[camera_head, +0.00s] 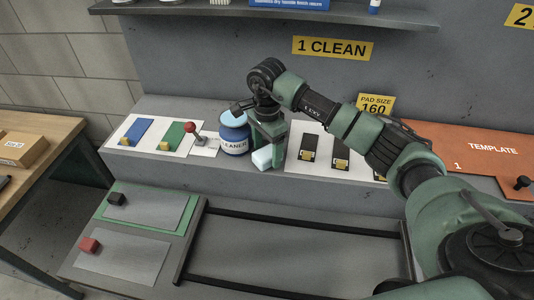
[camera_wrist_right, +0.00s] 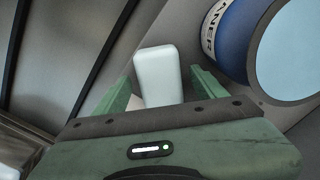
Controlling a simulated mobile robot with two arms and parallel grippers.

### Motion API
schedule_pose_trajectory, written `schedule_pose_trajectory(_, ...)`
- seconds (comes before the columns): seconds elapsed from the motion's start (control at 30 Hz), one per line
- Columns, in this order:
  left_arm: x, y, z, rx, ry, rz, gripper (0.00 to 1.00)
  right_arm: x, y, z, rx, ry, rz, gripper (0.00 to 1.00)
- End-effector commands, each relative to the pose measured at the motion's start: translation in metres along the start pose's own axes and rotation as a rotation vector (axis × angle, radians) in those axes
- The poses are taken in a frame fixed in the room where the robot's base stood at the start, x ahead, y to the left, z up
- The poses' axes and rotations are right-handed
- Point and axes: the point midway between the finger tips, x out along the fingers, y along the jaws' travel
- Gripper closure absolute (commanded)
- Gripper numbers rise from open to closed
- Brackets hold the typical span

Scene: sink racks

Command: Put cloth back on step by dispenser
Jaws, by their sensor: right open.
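The cloth (camera_head: 264,158), a pale blue folded block, is on the grey step near its front edge, just right of the dispenser. The dispenser (camera_head: 234,140) is a blue jar with a light blue top and a "CLEANER" label. My right gripper (camera_head: 267,143) points down just above the cloth. In the right wrist view the cloth (camera_wrist_right: 158,75) shows between the two open green fingers, with a gap on each side at the right finger. The dispenser (camera_wrist_right: 235,45) is close beside the right finger there. My left gripper is not in view.
Dark pads lie on a sheet (camera_head: 295,157) to the right. An orange template board (camera_head: 480,148) is farther right. A framed tray (camera_head: 290,255) lies below.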

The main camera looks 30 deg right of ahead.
Motion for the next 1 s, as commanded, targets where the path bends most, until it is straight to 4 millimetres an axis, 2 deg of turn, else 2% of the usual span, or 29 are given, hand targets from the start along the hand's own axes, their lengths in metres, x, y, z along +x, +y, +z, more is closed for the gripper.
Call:
schedule_pose_trajectory(0.03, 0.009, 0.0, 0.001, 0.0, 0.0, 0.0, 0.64, -0.007, -0.001, -0.001, -0.001, 0.001, -0.007, 0.29)
schedule_pose_trajectory(0.2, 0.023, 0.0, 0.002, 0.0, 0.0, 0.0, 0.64, -0.044, -0.002, 0.0, -0.001, 0.001, -0.008, 0.29)
schedule_pose_trajectory(0.4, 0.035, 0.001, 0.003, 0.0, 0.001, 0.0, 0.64, -0.084, -0.001, 0.0, -0.001, 0.002, -0.005, 0.29)
schedule_pose_trajectory(0.5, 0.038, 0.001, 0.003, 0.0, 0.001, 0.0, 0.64, -0.097, 0.0, 0.0, 0.0, 0.0, -0.002, 0.29)
schedule_pose_trajectory(0.67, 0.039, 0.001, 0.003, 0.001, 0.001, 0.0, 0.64, -0.106, 0.0, 0.0, 0.0, 0.0, -0.001, 0.29)
schedule_pose_trajectory(1.0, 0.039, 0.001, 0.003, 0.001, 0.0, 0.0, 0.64, -0.107, 0.0, 0.0, -0.001, 0.0, 0.0, 0.29)
